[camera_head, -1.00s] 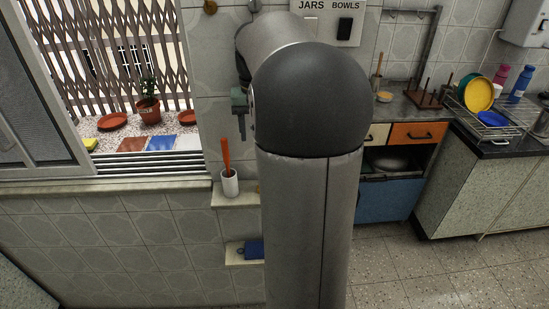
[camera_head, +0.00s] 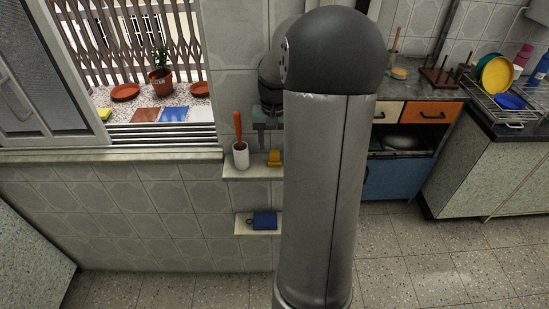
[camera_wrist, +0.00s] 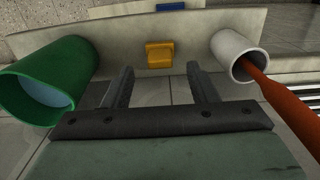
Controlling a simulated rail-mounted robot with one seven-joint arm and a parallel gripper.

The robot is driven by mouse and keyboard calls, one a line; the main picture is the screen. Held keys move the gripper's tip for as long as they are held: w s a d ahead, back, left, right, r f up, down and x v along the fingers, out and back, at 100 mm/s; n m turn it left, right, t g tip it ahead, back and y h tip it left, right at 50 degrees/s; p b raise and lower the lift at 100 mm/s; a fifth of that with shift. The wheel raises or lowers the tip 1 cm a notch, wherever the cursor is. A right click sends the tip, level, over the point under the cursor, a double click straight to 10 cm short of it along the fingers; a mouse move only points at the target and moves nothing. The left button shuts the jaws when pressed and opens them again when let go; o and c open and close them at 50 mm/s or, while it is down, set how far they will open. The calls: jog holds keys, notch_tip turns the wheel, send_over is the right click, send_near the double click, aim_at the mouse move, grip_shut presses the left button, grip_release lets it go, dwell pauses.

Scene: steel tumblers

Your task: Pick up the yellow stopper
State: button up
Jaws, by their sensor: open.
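The yellow stopper (camera_head: 274,158) stands on the upper wall shelf (camera_head: 250,173), right of the white cup. In the wrist view the stopper (camera_wrist: 160,54) sits on the shelf between a green tumbler and the white cup. My gripper (camera_wrist: 159,72) is open, its two dark fingers pointing toward the shelf on either side of the stopper's line, apart from it and with nothing between them. In the head view my gripper (camera_head: 267,125) shows partly above the shelf, over the stopper, with my arm hiding part of this area.
A white cup (camera_head: 240,155) with an orange-handled tool (camera_head: 238,127) stands left of the stopper. The green tumbler (camera_wrist: 45,80) is close to one finger in the wrist view.

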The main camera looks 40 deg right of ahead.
aim_at(275, 151)
notch_tip(275, 151, down, 4)
jog(key=shift+f+p, duration=0.1)
jog(key=shift+p, duration=0.2)
jog(key=c, duration=1)
jog(key=shift+c, duration=0.2)
jog(key=shift+r, duration=0.25)
